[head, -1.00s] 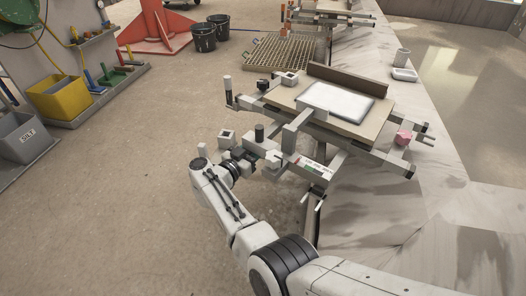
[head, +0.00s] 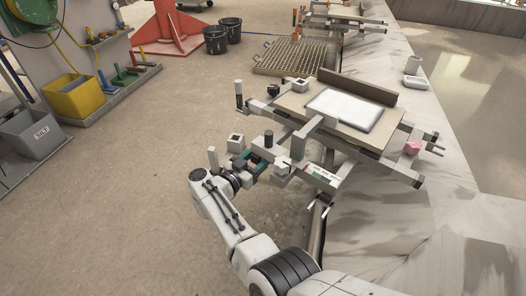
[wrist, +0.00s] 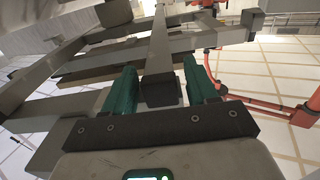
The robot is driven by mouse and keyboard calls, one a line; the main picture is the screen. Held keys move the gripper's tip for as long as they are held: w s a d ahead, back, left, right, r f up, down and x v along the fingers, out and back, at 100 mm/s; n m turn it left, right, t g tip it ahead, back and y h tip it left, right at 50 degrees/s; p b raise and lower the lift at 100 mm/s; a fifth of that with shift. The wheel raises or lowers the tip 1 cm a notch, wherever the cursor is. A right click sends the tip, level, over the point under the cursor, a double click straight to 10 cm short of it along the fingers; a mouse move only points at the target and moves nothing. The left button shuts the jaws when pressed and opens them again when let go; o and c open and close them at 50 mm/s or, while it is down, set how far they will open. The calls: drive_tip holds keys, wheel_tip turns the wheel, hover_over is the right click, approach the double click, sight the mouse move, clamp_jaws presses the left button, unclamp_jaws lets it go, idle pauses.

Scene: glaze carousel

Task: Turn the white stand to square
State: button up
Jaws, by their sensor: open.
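A pale grey-white stand of crossed bars (head: 390,165) bears a tan board (head: 290,103) with a white slab (head: 345,110) on top. It sits askew, along the stone ledge. My gripper (head: 258,163) is at its near left side, among the projecting bars. In the wrist view, my gripper's teal fingers (wrist: 158,66) are apart, with a grey bar's dark square end (wrist: 160,91) between them. I cannot tell whether either finger touches the bar. My gripper partly hides the stand's near left corner in the head view.
A similar stand (head: 345,22) is at the back. A floor grate (head: 290,55) and two black buckets (head: 216,39) lie beyond.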

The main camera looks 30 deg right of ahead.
drive_tip(key=p+v, duration=0.1)
drive_tip(key=v, duration=0.6)
drive_tip(key=shift+a, duration=0.25)
drive_tip(key=shift+s, duration=0.1)
drive_tip(key=shift+c, duration=0.3)
